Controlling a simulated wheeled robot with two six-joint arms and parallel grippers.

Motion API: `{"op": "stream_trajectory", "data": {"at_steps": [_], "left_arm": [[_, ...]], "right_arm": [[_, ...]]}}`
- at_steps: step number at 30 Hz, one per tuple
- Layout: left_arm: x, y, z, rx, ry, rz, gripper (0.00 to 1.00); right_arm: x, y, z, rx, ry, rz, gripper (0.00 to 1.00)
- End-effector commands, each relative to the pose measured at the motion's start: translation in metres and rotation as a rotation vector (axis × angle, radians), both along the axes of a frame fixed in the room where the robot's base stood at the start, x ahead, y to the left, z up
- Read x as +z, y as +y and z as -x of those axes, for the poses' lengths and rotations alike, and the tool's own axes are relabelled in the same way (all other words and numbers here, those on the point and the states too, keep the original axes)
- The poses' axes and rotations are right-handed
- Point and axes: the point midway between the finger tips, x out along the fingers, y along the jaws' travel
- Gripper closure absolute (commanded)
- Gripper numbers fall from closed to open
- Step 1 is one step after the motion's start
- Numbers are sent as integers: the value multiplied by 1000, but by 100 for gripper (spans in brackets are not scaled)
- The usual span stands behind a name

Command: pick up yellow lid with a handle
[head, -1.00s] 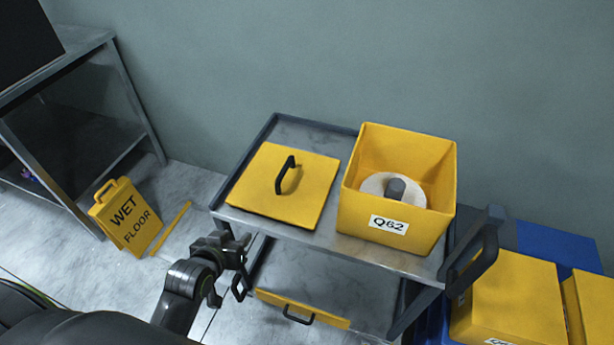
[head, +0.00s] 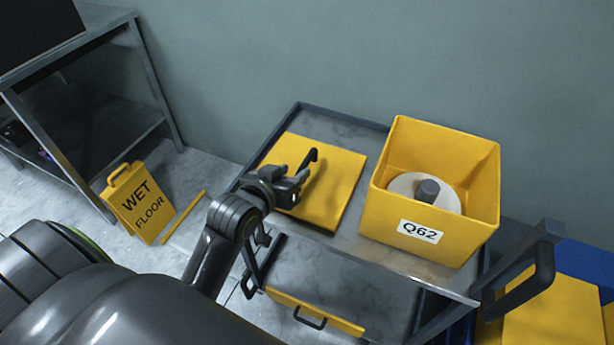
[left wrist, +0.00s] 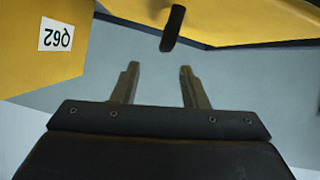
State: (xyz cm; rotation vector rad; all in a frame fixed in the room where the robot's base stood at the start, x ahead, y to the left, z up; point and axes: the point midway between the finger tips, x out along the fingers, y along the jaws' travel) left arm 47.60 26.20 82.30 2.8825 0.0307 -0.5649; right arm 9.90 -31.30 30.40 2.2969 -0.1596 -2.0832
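The yellow lid (head: 336,188) lies flat on the left part of the grey cart's top, with a dark upright handle (head: 310,160) at its middle. My left gripper (head: 298,180) is over the lid's left side, close to the handle, and hides part of the lid. In the left wrist view, the two fingers (left wrist: 160,85) are apart with nothing between them. The dark handle (left wrist: 173,28) shows just beyond the fingertips, with the yellow lid (left wrist: 240,22) behind it. My right gripper does not show.
A yellow bin labelled Q62 (head: 436,178), holding a white roll (head: 408,185), stands on the cart (head: 350,244) right of the lid. More yellow lids or boxes (head: 545,312) sit at lower right. A wet floor sign (head: 138,203) stands at left.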

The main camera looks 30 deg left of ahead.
Motion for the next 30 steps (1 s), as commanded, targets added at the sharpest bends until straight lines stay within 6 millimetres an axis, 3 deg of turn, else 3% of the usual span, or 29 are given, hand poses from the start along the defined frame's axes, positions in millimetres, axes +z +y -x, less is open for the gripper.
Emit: {"op": "stream_trajectory", "data": {"at_steps": [3,14,21,30], "left_arm": [[-9,0,-20,0,1,0,60],[-21,1,-44,-1,1,-1,60],[-36,4,-73,0,-1,0,60],[-39,4,-81,0,0,0,60]], "right_arm": [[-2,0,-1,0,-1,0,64],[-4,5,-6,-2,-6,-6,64],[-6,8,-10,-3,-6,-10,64],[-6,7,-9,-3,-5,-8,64]]}}
